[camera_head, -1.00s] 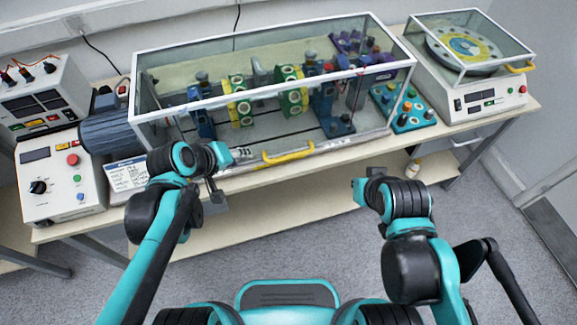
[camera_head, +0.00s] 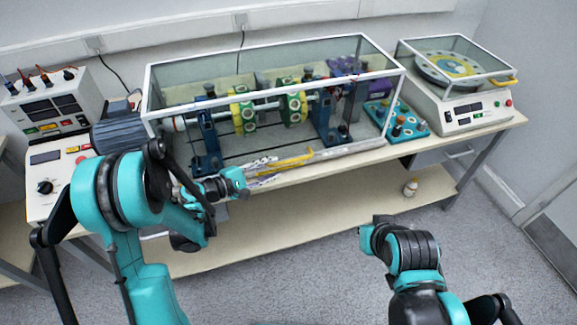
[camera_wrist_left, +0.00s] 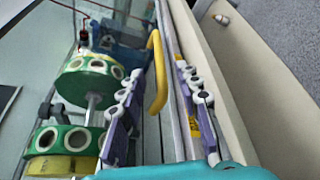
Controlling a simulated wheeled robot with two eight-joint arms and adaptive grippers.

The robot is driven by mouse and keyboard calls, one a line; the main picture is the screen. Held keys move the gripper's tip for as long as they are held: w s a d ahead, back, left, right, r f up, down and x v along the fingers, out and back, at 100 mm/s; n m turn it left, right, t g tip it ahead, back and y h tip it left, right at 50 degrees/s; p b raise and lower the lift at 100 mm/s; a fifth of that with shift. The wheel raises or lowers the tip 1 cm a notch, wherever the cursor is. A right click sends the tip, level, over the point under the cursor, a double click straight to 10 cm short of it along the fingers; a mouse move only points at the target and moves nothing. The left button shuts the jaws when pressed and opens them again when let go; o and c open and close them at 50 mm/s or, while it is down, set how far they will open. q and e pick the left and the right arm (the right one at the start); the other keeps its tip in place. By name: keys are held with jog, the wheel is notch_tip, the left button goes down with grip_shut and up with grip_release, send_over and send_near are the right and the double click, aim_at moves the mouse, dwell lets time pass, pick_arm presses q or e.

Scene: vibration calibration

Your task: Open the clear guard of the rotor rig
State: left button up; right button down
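The clear guard (camera_head: 265,97), a white-framed transparent box, sits down over the rotor rig (camera_head: 265,106). Its yellow handle (camera_head: 292,160) is on the front lower edge. My left gripper (camera_head: 272,171) is open at the left end of the handle. In the left wrist view, the yellow handle (camera_wrist_left: 157,78) lies ahead between the two spread purple-grey fingers, with no finger seen closed on it. Green and yellow rotor discs (camera_wrist_left: 88,78) show behind the clear panel. My right gripper (camera_head: 372,236) is low over the floor, away from the bench; its fingers cannot be made out.
A motor (camera_head: 120,134) and control boxes (camera_head: 50,105) stand to the left. A teal knob panel (camera_head: 400,117) and a covered turntable unit (camera_head: 470,112) are on the right. The bench front edge runs below my left gripper.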

aim_at(283, 164)
pick_arm(q)
jog(key=b+x, duration=0.2)
jog(key=x, duration=0.5)
jog(key=shift+w, duration=0.1)
grip_shut()
